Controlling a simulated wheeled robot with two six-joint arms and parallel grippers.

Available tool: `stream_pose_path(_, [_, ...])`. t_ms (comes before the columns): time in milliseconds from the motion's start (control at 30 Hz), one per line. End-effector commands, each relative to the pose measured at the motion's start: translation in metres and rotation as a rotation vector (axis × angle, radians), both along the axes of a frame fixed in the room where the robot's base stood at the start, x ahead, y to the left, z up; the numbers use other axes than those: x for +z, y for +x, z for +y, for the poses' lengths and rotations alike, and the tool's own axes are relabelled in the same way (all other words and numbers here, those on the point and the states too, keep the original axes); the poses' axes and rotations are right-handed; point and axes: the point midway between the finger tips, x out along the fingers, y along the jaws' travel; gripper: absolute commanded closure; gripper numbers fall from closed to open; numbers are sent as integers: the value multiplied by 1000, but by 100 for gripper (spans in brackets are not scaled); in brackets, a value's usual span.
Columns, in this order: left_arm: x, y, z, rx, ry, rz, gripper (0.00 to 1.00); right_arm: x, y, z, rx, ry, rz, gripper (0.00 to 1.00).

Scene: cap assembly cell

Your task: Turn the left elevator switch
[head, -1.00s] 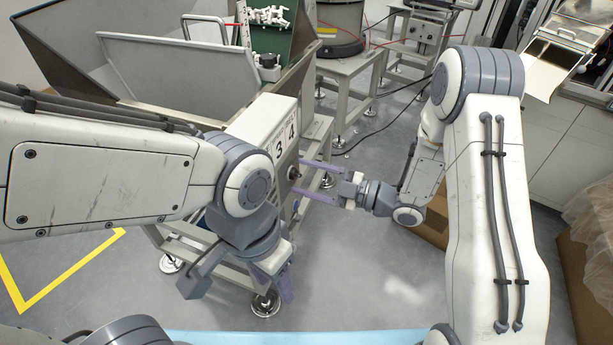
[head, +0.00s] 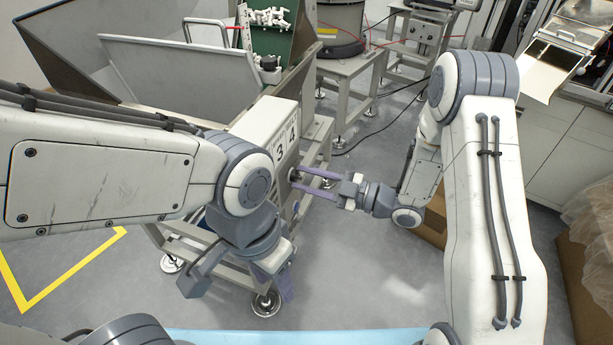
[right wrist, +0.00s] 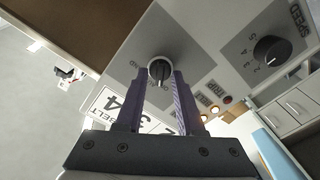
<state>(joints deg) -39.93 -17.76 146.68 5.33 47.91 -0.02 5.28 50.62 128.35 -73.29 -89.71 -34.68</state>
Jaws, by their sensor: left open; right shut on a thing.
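The elevator switch is a black rotary knob (right wrist: 159,71) with a pale pointer on a grey panel in the right wrist view. My right gripper (right wrist: 163,77) has its two purple fingers on either side of it and is shut on it. In the head view my right gripper (head: 297,180) reaches from the right to the side of the control box (head: 270,130), and the knob is mostly hidden there. My left gripper (head: 286,285) hangs low beside the metal stand, open, pointing down, partly hidden by its own wrist.
A second black knob (right wrist: 272,54), labelled SPEED, and small lamps (right wrist: 213,110) sit on the same panel. A large metal hopper (head: 180,70) stands behind the box. The stand's frame (head: 215,255) is close to my left wrist. Clear floor (head: 370,270) lies below my right gripper.

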Motion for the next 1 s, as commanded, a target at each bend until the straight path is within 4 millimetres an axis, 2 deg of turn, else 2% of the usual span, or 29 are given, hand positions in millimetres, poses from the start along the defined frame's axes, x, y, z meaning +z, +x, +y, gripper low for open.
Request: stream_pose_path(1000, [66, 0, 0, 0, 0, 0, 50, 3, 3, -2, -3, 358, 883, 100])
